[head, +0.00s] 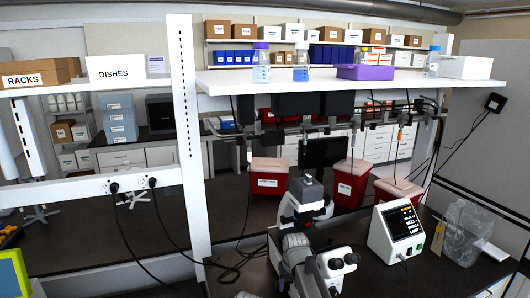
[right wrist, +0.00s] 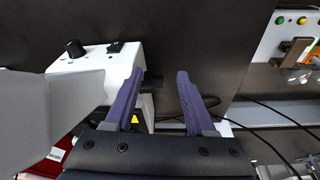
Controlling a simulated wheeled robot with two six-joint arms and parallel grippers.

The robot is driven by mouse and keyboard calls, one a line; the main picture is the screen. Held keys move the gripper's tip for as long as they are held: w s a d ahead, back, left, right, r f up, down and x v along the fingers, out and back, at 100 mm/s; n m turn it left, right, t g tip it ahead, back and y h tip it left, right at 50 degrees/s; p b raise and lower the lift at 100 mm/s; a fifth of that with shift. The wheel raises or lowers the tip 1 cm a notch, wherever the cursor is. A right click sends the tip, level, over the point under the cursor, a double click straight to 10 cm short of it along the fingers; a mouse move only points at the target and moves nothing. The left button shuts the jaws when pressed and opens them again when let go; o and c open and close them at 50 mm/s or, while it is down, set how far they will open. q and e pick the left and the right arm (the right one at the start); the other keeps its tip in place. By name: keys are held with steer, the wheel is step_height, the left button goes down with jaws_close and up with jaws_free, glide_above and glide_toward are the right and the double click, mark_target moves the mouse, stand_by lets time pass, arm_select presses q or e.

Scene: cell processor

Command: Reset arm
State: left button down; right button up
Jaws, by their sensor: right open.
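My right gripper (right wrist: 161,76) shows in the right wrist view. Its two purple fingers stand apart with nothing between them, over a dark surface. A white device (right wrist: 92,62) with a black knob and a switch is close to the left finger; I cannot tell whether they touch. In the head view, pale jointed parts at the bottom centre overlap the microscope (head: 305,196), and I cannot make out the gripper's fingers there. My left gripper is in neither view.
A white lamp unit with a lit screen (head: 399,233) stands right of the microscope. A clear bag (head: 465,240) is farther right. Red bins (head: 268,180) stand behind. A white shelf (head: 330,84) spans above, with bottles and a purple box (head: 365,73). Black cables lie on the bench.

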steer(key=s+f+g+b, duration=0.1)
steer(key=s+f+b, duration=0.3)
steer(key=s, duration=0.4)
steer(key=s+a+f+n+g+h+b, duration=0.1)
steer(key=s+f+b, duration=0.2)
steer(key=s, duration=0.6)
steer(key=s+a+f+b, duration=0.1)
steer(key=s+f+b, duration=0.3)
steer(key=s, duration=0.5)
step_height(320, 180, down, 2)
steer(key=shift+s+a+f+n+g+b, duration=0.2)
steer(key=shift+f+n+g+b, duration=0.1)
steer(key=shift+n+g, duration=0.1)
